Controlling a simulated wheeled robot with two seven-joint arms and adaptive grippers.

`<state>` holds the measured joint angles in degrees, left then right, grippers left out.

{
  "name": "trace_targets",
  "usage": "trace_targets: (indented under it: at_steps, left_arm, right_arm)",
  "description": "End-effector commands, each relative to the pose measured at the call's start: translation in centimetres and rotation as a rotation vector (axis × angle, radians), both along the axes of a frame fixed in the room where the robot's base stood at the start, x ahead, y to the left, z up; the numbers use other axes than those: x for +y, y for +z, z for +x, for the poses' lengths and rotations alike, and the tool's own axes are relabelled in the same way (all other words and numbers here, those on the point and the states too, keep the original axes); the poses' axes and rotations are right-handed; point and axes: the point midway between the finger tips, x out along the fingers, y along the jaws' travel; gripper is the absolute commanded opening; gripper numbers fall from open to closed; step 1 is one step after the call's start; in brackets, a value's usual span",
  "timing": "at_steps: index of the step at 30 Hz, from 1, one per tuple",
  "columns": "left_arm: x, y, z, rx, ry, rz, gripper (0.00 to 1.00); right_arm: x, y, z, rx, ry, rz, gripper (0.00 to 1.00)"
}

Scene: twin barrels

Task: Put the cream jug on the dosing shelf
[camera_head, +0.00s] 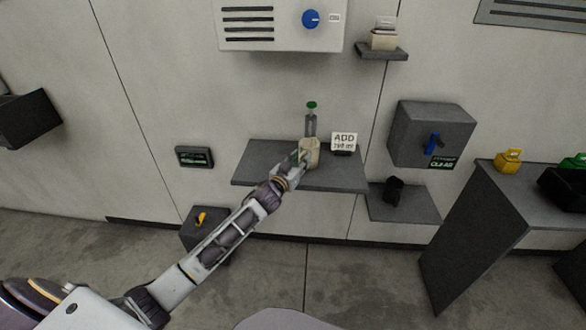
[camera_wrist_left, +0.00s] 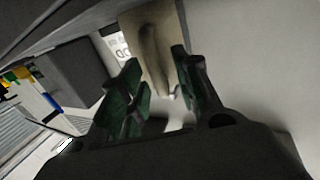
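The cream jug (camera_head: 310,152) appears upright at the wide dark grey wall shelf (camera_head: 258,165), beside a white sign (camera_head: 344,141) reading "ADD"; I cannot tell whether its base touches the shelf. No label marks a dosing shelf. My left gripper (camera_head: 298,159) is at the jug's left front side. In the left wrist view the jug (camera_wrist_left: 145,25) lies just beyond the fingers (camera_wrist_left: 158,75). They are apart, with its handle-like ridge showing between them; no firm contact is visible. My right gripper is out of view.
A clear bottle with a green cap (camera_head: 311,118) stands behind the jug. A lower shelf (camera_head: 410,207) holds a black cup (camera_head: 393,190). A yellow jug (camera_head: 508,160) stands on the right counter.

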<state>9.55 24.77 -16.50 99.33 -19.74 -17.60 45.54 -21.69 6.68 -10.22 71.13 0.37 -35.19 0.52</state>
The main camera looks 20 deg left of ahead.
Motion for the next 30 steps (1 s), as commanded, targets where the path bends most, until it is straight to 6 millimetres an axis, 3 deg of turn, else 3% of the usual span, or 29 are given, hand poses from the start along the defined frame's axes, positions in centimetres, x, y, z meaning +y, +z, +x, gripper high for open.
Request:
trace_targets:
  at_steps: [11, 30]
  left_arm:
    - [0.2, 0.1, -1.7, 0.001, -0.001, 0.000, 0.32]
    - [0.7, 0.2, -6.7, 0.001, 0.000, 0.000, 0.32]
  right_arm:
    - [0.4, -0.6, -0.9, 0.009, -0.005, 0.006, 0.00]
    - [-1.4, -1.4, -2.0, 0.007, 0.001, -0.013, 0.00]
